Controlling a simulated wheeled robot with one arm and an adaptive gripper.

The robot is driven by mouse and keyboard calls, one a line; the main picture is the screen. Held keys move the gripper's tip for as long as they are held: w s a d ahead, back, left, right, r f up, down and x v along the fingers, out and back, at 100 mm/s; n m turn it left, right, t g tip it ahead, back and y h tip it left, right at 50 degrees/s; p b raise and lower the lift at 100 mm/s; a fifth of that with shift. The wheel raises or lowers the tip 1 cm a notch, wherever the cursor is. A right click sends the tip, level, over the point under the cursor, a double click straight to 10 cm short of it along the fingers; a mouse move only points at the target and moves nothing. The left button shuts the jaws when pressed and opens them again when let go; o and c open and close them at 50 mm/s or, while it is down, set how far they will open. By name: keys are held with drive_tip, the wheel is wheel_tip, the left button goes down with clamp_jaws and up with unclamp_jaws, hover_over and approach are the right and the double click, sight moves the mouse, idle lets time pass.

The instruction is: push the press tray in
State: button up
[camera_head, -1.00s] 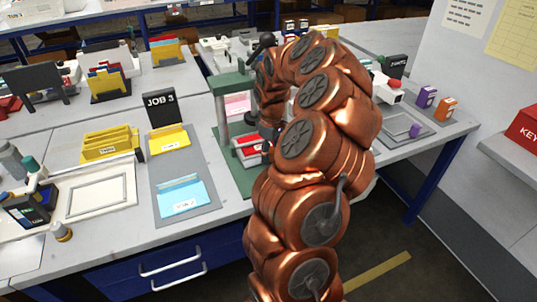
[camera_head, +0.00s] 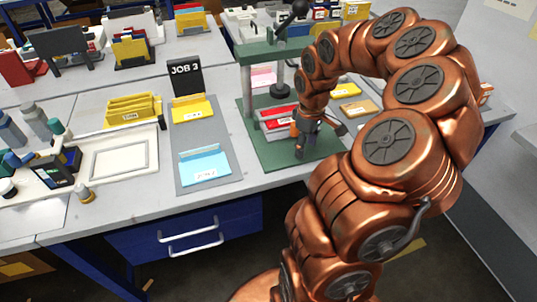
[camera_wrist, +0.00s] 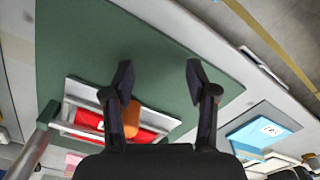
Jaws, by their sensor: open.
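The press tray (camera_head: 264,126) is a shallow grey tray with red contents, on the green base (camera_head: 278,160) of the press. It also shows in the wrist view (camera_wrist: 82,90), lower left. An orange piece (camera_wrist: 131,119) stands at its near edge, close beside my left-hand finger; I cannot tell whether they touch. My gripper (camera_head: 308,148) is low over the base at the tray's front right. Its two fingers (camera_wrist: 160,80) are spread, with only green base seen between their tips. My gripper and wrist partly hide the tray's right side.
A grey mat (camera_head: 213,150) with a blue folder (camera_head: 204,168) and JOB 3 sign (camera_head: 186,76) lies left. The base's front left area is bare.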

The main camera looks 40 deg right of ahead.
drive_tip(key=shift+r, duration=0.35)
wheel_tip(320, 180, up, 7)
drive_tip(key=s+a+r+m+p, duration=0.1)
drive_tip(key=s+a+r+m, duration=0.1)
drive_tip(key=a, duration=0.5)
drive_tip(key=s+a+r+m+p, duration=0.1)
drive_tip(key=s+a+r+m, duration=0.1)
drive_tip(key=a+m, duration=0.2)
drive_tip(key=s+a+r+m+g+p, duration=0.1)
drive_tip(key=s+a+r+m, duration=0.1)
drive_tip(key=a, duration=0.7)
drive_tip(key=shift+s+a+r+m, duration=0.3)
drive_tip(key=shift+s+r+m, duration=0.15)
drive_tip(key=shift+s, duration=0.1)
